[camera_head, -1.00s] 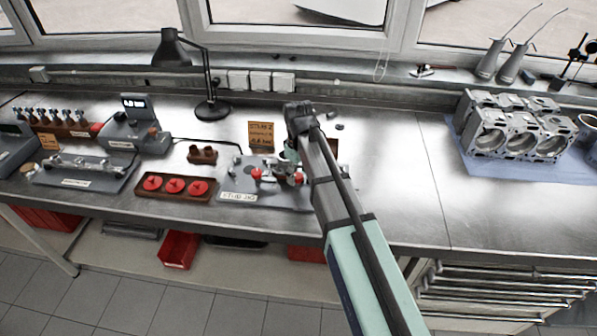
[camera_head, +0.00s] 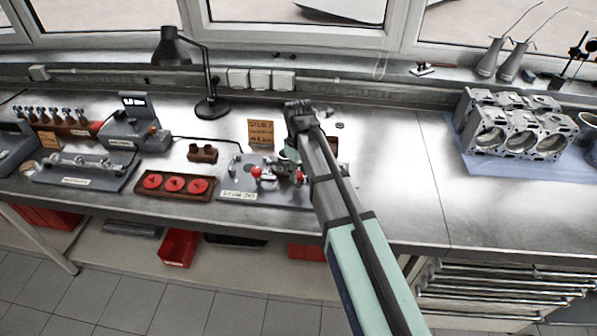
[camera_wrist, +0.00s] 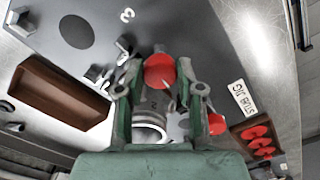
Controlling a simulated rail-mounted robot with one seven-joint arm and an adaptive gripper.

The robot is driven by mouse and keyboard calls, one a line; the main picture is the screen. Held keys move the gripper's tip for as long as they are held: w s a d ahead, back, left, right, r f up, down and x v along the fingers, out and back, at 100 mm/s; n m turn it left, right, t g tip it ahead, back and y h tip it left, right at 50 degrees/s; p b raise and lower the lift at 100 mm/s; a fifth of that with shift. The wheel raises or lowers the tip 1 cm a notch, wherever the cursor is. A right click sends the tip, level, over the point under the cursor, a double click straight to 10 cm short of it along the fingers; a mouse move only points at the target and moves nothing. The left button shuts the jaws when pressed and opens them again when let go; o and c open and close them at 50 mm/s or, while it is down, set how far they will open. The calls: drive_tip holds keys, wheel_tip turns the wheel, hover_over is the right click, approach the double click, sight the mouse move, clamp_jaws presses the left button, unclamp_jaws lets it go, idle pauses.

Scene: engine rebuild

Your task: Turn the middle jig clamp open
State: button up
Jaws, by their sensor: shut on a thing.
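The stud jig (camera_head: 232,190) is a grey plate with a "STUD JIG" label on the bench; the label also shows in the wrist view (camera_wrist: 242,98). In the wrist view a red clamp knob (camera_wrist: 160,70) sits between the two green fingers of my gripper (camera_wrist: 160,85), which is shut on it. A metal ring-shaped part (camera_wrist: 150,128) lies just below this knob. A second red knob (camera_wrist: 217,124) is outside the fingers, to the right. In the head view one red knob (camera_head: 256,173) is left of my gripper (camera_head: 291,158); my arm hides part of the jig.
A brown tray with red discs (camera_head: 174,186) stands left of the jig. A small brown block (camera_head: 202,153) and an orange sign (camera_head: 261,133) stand behind it. A lamp (camera_head: 212,105) is at the back.

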drive_tip(key=m, duration=0.3)
drive_tip(key=shift+s+m, duration=0.1)
drive_tip(key=shift+m, duration=0.3)
drive_tip(key=m, duration=0.4)
drive_tip(key=shift+f+m+b, duration=0.1)
drive_tip(key=shift+m+b, duration=0.2)
drive_tip(key=shift+b, duration=0.1)
drive_tip(key=m, duration=0.4)
drive_tip(key=shift+a+m, duration=0.1)
drive_tip(key=shift+m, duration=2.3)
drive_tip(key=o, duration=1.2)
drive_tip(key=shift+c, duration=0.2)
